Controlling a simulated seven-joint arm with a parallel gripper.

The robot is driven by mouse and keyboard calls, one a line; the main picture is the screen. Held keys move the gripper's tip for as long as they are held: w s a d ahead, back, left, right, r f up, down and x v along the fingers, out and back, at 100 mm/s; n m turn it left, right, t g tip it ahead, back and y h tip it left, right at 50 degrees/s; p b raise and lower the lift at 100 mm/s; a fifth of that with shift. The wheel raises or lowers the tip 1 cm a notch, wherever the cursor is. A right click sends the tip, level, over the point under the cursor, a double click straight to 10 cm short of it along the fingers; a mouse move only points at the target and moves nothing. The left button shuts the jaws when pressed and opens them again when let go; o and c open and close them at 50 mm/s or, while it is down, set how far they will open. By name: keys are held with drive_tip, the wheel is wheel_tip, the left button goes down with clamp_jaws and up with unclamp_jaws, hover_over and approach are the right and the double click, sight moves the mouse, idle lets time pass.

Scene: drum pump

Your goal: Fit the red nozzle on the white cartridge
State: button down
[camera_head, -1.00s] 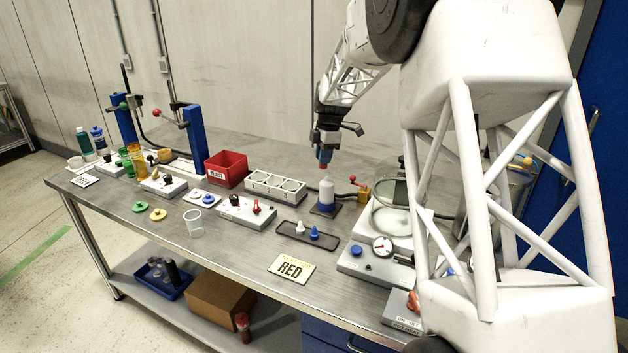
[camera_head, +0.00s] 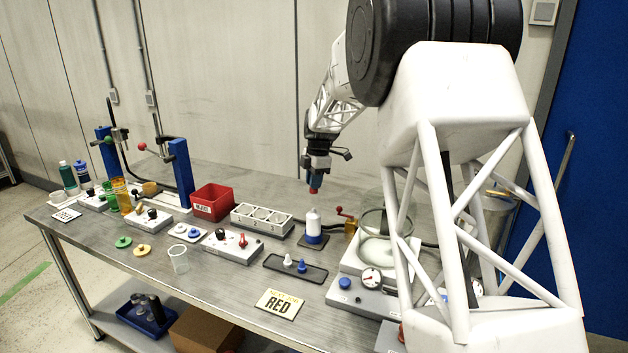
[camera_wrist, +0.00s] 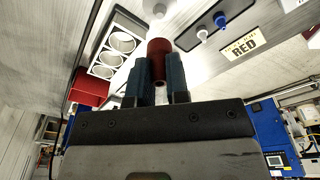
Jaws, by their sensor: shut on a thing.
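My gripper (camera_head: 315,180) is shut on the red nozzle (camera_head: 314,190) and holds it in the air. In the wrist view the red nozzle (camera_wrist: 159,62) sits between the two blue-grey fingers of my gripper (camera_wrist: 160,75). The white cartridge (camera_head: 313,222) stands upright on a dark square base, with a blue band at its lower part. The nozzle is above the cartridge, with a visible gap between them. In the wrist view the cartridge (camera_wrist: 160,10) shows partly, beyond the nozzle.
A dark tray (camera_head: 296,268) with a white and a blue nozzle lies in front. A sign reading RED (camera_head: 279,303) lies near the table edge. A white block with round holes (camera_head: 262,219) and a red bin (camera_head: 212,201) stand left. A red-knobbed lever (camera_head: 345,213) stands close right.

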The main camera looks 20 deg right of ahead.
sight(314, 193)
drive_tip(key=shift+f, duration=2.35)
drive_tip(key=shift+f, duration=1.15)
idle(2.8)
drive_tip(key=c, duration=0.5)
unclamp_jaws()
drive_tip(key=shift+c, duration=0.2)
drive_tip(key=shift+r, duration=0.25)
